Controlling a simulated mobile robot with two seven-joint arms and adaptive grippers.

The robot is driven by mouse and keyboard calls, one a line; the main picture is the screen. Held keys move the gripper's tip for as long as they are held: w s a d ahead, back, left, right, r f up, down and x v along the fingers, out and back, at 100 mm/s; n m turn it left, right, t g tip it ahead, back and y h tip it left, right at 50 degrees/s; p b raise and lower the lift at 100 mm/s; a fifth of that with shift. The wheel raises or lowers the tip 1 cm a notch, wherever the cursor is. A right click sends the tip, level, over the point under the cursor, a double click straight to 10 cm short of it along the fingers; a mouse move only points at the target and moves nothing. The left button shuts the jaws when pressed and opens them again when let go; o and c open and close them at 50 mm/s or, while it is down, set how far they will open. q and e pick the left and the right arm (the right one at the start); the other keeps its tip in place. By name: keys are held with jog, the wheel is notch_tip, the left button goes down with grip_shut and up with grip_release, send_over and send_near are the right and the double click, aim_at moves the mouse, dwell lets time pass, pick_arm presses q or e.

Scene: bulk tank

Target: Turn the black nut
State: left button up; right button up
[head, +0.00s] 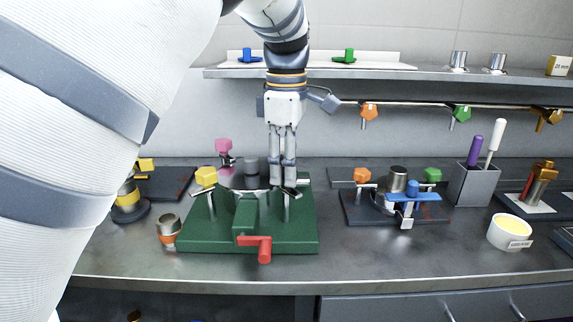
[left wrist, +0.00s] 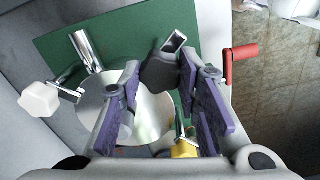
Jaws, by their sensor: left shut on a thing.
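My left gripper (head: 284,190) reaches straight down over the right part of the green fixture (head: 300,240). In the left wrist view, the black nut (left wrist: 160,72) sits between the fingertips of my left gripper (left wrist: 160,75), beside a silver stem. The left gripper is shut on it. In the head view the fingers hide most of the nut. A white nut (left wrist: 38,98) shows in the left wrist view. My right gripper is in neither view.
A red handle (head: 262,247) sticks out at the fixture's front. A second fixture (head: 350,210) with orange, green and blue parts stands to the right. A shelf (head: 340,73) and a rail run behind.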

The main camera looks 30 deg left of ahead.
pick_arm(q)
jog(key=o, duration=1.1)
jog(key=shift+o, duration=0.2)
notch_tip(320, 180, up, 12)
